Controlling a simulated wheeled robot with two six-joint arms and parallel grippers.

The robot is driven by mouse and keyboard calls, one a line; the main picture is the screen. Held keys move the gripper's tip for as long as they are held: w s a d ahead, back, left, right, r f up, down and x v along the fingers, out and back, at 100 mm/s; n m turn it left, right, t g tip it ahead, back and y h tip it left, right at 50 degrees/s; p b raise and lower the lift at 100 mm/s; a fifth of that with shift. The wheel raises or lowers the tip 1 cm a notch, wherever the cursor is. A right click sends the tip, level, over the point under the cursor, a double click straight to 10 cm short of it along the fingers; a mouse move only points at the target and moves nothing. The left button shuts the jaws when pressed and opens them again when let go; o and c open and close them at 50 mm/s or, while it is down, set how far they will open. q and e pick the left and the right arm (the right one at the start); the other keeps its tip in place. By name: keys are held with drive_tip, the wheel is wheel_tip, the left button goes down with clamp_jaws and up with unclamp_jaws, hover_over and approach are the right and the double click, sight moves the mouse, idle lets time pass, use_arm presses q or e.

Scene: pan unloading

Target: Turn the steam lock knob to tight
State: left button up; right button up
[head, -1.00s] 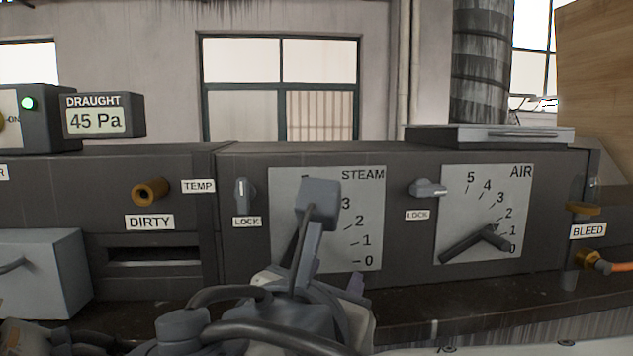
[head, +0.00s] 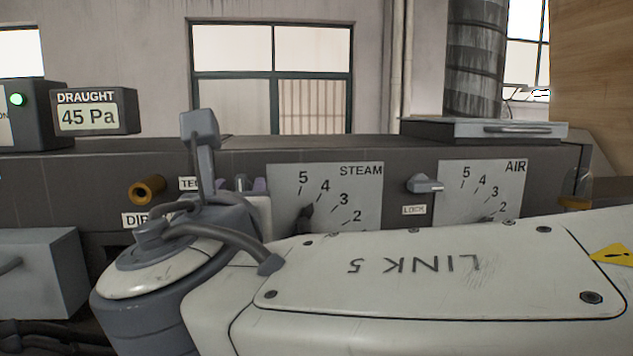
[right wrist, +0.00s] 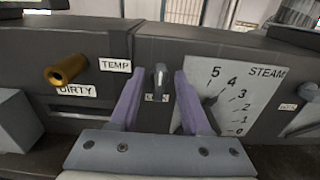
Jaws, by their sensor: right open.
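The steam lock knob (right wrist: 160,76) is a small grey knob with its handle upright, on the dark panel left of the STEAM dial (right wrist: 238,98). Its LOCK label (right wrist: 157,98) is just below it. In the head view the knob (head: 240,183) is mostly hidden behind my right wrist. My right gripper (right wrist: 159,84) is open, with one purple finger on each side of the knob in the wrist view. I see no contact, and the remaining distance to the knob is hard to tell. My left gripper is not in view.
The AIR lock knob (head: 425,184) sits sideways, right of the STEAM dial. A brass fitting (right wrist: 66,70) sticks out to the left, near the TEMP label (right wrist: 115,65). A grey box (head: 42,272) projects at lower left. The draught display (head: 92,112) reads 45 Pa.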

drive_tip(key=shift+w, duration=0.45)
drive_tip(key=shift+a, duration=0.1)
drive_tip(key=shift+c, duration=0.3)
clamp_jaws()
drive_tip(key=shift+w+d+f+m+b, duration=0.1)
drive_tip(key=shift+d+f+m+b, duration=0.15)
drive_tip(key=shift+m+b, duration=3)
drive_tip(key=shift+d+f+m+b, duration=0.2)
drive_tip(key=shift+m+b, duration=2.55)
drive_tip(key=shift+b, duration=0.95)
drive_tip(key=shift+w+d+f+m+b, duration=0.15)
drive_tip(key=shift+f+m+b, duration=0.1)
drive_tip(key=shift+m+b, duration=3)
drive_tip(key=shift+s+b, duration=0.15)
drive_tip(key=shift+b, duration=0.15)
